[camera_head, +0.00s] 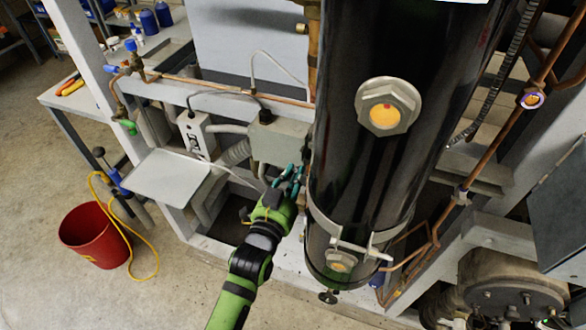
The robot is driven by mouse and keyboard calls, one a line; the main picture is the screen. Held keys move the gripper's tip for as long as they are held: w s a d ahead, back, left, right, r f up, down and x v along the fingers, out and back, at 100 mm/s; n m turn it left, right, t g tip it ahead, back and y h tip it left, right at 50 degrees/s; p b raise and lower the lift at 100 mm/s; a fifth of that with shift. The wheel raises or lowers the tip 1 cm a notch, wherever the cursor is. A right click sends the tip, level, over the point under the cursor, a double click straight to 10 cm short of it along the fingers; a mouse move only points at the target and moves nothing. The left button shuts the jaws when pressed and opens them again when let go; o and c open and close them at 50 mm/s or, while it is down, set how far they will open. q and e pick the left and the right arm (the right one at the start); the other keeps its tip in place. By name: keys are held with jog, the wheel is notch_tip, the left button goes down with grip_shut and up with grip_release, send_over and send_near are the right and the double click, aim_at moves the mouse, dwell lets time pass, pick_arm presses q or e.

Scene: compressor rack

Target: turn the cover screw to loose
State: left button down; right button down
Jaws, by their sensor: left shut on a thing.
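My left gripper (291,178), green with teal fingers, reaches up from the bottom centre to just below and right of a grey box (272,137), close beside the tall black cylinder (375,150). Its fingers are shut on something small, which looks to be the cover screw. The fingers hide most of it, so its turn position cannot be told. My right gripper is not in view.
A pale flat panel (167,175) juts out left of the box. A white switch box (195,135), cables and copper pipes are close by. A red bucket (92,236) with a yellow hose stands on the floor at left. Open floor lies at lower left.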

pick_arm(q)
jog(key=shift+n, duration=0.4)
jog(key=c, duration=1.2)
grip_release()
jog(key=shift+s, duration=0.1)
jog(key=v, duration=1.2)
jog(key=shift+r, duration=0.1)
